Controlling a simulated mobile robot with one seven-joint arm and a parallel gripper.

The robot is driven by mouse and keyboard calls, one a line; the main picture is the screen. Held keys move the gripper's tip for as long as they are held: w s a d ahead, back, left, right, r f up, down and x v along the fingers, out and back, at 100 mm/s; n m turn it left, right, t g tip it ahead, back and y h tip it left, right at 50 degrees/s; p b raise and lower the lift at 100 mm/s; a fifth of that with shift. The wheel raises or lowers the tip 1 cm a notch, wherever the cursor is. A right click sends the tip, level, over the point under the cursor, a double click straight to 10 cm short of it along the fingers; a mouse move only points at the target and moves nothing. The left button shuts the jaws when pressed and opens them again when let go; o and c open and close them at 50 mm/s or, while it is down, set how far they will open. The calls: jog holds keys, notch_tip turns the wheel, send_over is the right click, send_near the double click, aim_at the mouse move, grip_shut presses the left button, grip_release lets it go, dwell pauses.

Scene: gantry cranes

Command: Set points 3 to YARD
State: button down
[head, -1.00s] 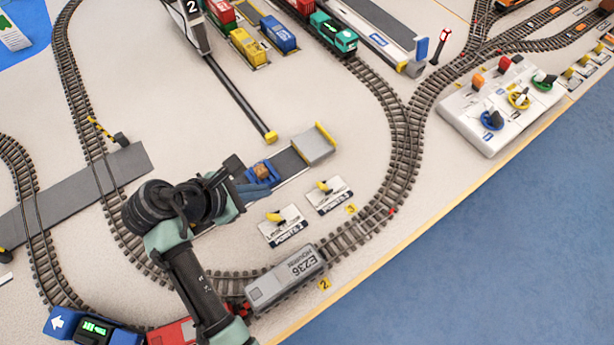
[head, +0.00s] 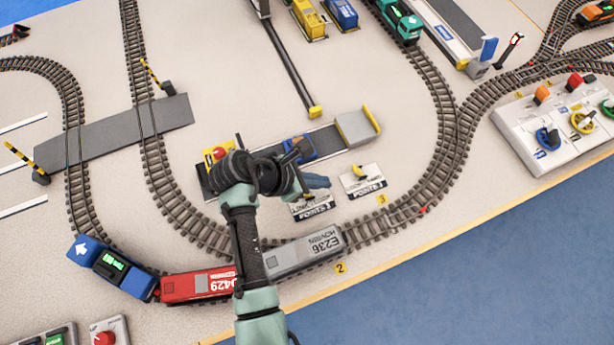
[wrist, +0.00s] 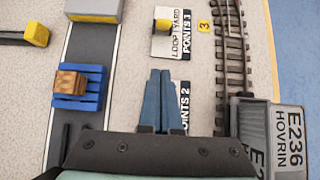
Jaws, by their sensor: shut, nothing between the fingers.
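The points 3 plate (head: 376,187) is white with a yellow lever (head: 358,173). In the wrist view the points 3 plate (wrist: 160,52) reads LOOP and YARD, and its yellow lever knob (wrist: 163,25) appears beside the word YARD. The knob stands above the plate, so I cannot be sure of its setting. My gripper (head: 327,183) is shut and empty, its blue fingers also showing in the wrist view (wrist: 161,73). It hovers over the points 2 plate (wrist: 184,98), left of points 3 in the head view, apart from the lever. The points 2 lever is hidden by my gripper.
A platform with a blue pallet and brown crate (wrist: 70,83) lies beside the plates. The controller panel (head: 545,150) is at the right, by the table edge.

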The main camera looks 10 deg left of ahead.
aim_at(358, 171)
jog(key=shift+x, duration=1.1)
jog(key=shift+w+d+r, duration=0.65)
jog(key=shift+d+r, duration=0.05)
jog(key=shift+d, duration=0.2)
jog(key=shift+w+d+r+p, duration=0.3)
jog(key=shift+w+d, duration=0.1)
jog(key=shift+d, duration=0.1)
jog(key=shift+r, duration=0.1)
jog(key=shift+d+r+p, duration=0.1)
jog(key=shift+r+p, duration=0.1)
jog(key=shift+p, duration=0.55)
jog(key=shift+g+y, duration=0.3)
